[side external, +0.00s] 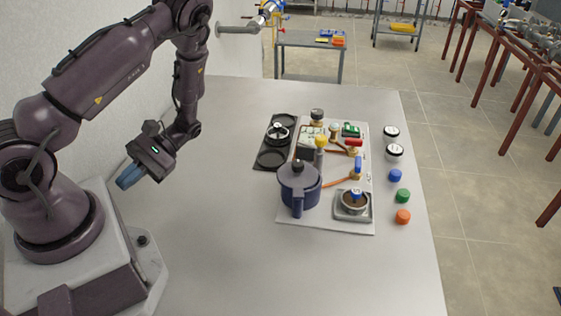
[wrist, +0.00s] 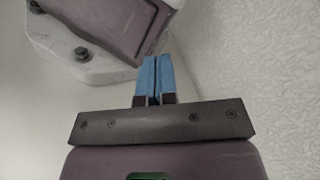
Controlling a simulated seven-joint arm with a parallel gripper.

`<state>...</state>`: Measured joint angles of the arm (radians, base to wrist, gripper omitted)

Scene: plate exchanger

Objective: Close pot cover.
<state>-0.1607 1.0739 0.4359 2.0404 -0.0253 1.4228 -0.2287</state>
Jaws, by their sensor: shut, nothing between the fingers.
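A dark blue pot (side external: 299,194) with a handle at its front stands on the left part of a white board. My gripper (side external: 123,183) has blue fingers and hangs above the left side of the table, well to the left of the pot. In the wrist view the fingers (wrist: 153,64) are together with nothing between them. The pot is not in the wrist view.
The white board (side external: 322,222) carries valves, orange pipes and a gauge in a square grey holder (side external: 369,207). A black burner plate (side external: 266,143) lies behind. Several coloured caps line the right. The table's left is clear.

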